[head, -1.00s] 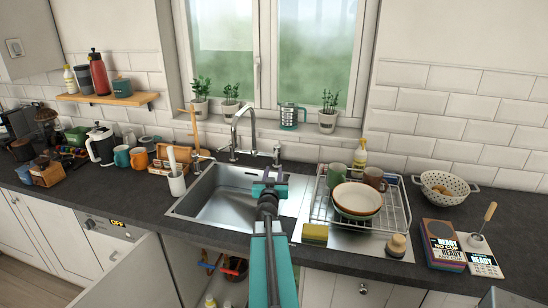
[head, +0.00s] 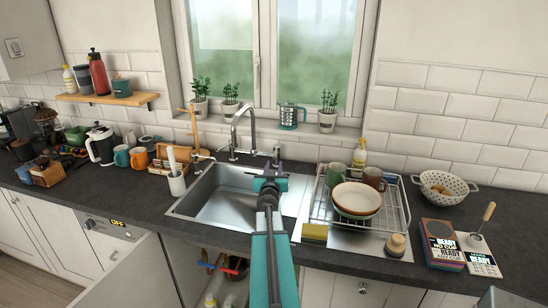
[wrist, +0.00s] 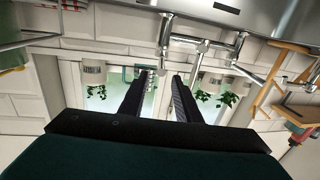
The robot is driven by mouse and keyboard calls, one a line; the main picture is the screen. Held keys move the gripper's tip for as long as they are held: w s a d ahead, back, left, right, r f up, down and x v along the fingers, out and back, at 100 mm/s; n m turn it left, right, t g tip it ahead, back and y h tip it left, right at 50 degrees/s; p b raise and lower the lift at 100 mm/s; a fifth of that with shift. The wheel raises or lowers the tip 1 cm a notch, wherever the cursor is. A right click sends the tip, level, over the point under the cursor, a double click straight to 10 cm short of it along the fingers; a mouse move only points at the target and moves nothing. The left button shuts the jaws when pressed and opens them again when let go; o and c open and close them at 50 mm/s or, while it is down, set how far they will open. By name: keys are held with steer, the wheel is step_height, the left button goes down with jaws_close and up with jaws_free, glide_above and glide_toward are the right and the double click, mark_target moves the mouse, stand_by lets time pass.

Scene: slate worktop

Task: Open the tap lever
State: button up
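The chrome tap (head: 243,122) with a tall curved spout stands behind the sink (head: 219,199). A short chrome upright (head: 276,156) stands to its right; I cannot tell for certain which fitting is the lever. My gripper (head: 271,173) is over the sink's right side, in front of the short upright. In the wrist view, which is upside down, its two dark fingers (wrist: 165,76) are apart with nothing between them. A chrome fitting (wrist: 165,32) shows just beyond the fingertips, with more tap parts (wrist: 236,48) to the right. I see no contact.
A dish rack (head: 398,205) with bowls (head: 357,198) and mugs stands right of the sink. A glass-and-teal press (head: 289,116) and potted plants (head: 328,112) line the sill. The sink bowl is empty.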

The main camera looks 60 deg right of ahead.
steer(key=p, duration=0.2)
glide_toward(277, 150)
steer(key=shift+x, duration=2.4)
